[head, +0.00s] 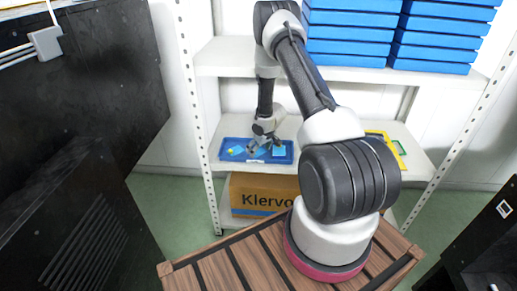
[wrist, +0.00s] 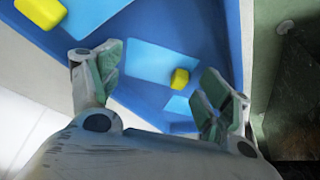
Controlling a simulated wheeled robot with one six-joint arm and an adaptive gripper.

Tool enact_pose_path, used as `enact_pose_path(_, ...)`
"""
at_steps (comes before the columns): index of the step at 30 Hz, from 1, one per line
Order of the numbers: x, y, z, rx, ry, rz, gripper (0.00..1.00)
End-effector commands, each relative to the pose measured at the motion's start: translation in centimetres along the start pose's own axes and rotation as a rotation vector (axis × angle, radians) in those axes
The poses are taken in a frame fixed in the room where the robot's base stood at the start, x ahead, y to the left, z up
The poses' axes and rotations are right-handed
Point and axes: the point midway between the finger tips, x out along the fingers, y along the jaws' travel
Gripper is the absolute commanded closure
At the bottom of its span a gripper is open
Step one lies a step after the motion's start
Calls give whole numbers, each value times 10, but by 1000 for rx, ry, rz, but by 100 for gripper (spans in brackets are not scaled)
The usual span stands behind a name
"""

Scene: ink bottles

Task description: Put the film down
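A blue tray (head: 226,157) sits on the middle shelf, and it fills much of the wrist view (wrist: 222,30). Flat light-blue sheets, which look like film, lie in it; a large one (wrist: 148,62) shows in the wrist view and one (head: 279,151) at the right of the tray in the head view. A smaller light-blue patch (wrist: 179,105) is near the tray's lower edge. A yellow block (wrist: 180,78) is at the large sheet's edge. My gripper (head: 263,148) is over the tray, its fingers spread (wrist: 163,63) with nothing seen gripped between them.
A second yellow block (wrist: 42,12) is at the wrist view's upper left. A yellow-green tray (head: 398,147) is on the same shelf, partly behind my arm. Stacked blue trays (head: 438,40) fill the shelf above; a cardboard box (head: 250,197) is below. White shelf posts (head: 197,110) flank the space.

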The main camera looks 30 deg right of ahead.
Motion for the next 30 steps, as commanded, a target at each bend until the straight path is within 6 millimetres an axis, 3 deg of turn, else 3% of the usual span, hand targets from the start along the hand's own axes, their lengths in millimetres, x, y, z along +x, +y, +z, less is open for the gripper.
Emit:
enact_pose_path(10, -4, 0, -2, -1, 0, 0, 20)
enact_pose_path(21, -67, 1, -3, 1, 0, 1, 20)
enact_pose_path(30, -83, 0, -3, 0, -1, 0, 20)
